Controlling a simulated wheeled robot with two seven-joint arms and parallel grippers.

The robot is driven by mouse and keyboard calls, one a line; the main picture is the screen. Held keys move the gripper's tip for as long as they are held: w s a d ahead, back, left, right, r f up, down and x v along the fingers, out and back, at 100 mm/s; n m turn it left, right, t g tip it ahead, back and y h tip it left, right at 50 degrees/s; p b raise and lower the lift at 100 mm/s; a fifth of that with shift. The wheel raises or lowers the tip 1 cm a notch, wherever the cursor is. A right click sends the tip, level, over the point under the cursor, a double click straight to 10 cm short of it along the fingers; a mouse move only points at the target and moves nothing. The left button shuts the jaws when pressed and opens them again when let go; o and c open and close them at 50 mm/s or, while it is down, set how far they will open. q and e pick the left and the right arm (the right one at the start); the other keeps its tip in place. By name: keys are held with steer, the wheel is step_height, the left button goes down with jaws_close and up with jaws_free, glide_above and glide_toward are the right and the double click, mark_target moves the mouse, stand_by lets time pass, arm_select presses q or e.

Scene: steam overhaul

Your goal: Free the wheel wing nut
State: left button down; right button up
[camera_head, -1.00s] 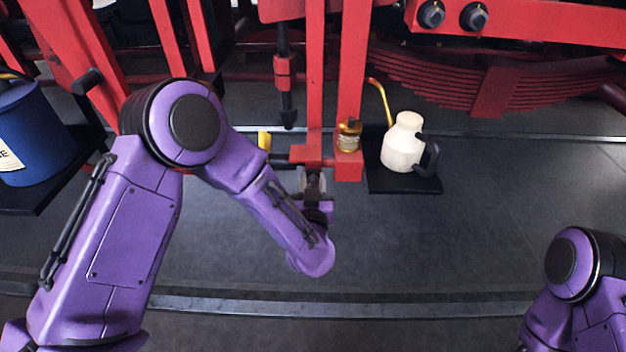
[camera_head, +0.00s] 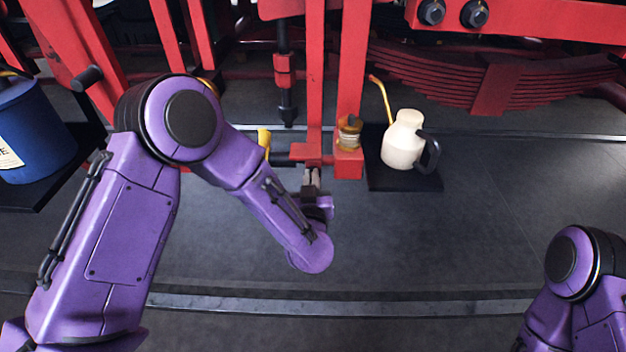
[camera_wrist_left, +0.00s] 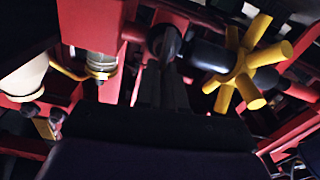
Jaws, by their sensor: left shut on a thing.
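My left gripper (camera_head: 311,178) is at the lower end of the red upright (camera_head: 314,90), at the front of its red block. It is shut on a small dark part, which I take to be the wing nut; the fingers hide most of it. In the left wrist view my fingers (camera_wrist_left: 165,85) point up the picture, close together at the dark part in front of the red block. A yellow spoked wheel (camera_wrist_left: 240,68) on a black shaft is to their right. It shows only as a yellow edge in the head view (camera_head: 264,140). My right gripper is not in view.
A brass-and-glass cup (camera_head: 348,132) sits on a red bracket just right of the gripper. A cream oil can (camera_head: 402,142) stands on a black shelf (camera_head: 405,184) further right. A blue container (camera_head: 35,130) is at far left. The floor in front is clear.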

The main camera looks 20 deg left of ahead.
arm_select(q)
steer(key=shift+s+a+f+n+b, duration=0.1)
steer(key=shift+a+f+n+b, duration=0.35)
steer(key=shift+n+b, duration=2.15)
steer(key=shift+s+a+f+n+b, duration=0.1)
steer(key=shift+f+n+b, duration=0.75)
steer(key=shift+n, duration=3.3)
steer(key=shift+s+a+f+n+b, duration=0.1)
steer(key=shift+a+f+n+b, duration=0.25)
steer(key=shift+n+b, duration=2.3)
steer(key=shift+n+p, duration=0.7)
steer(key=shift+n, duration=0.2)
steer(key=c, duration=1.2)
jaws_free()
steer(key=shift+d, duration=0.1)
steer(key=shift+c, duration=0.2)
steer(key=b+v, duration=0.1)
steer(key=v, duration=0.9)
steer(key=shift+s, duration=0.2)
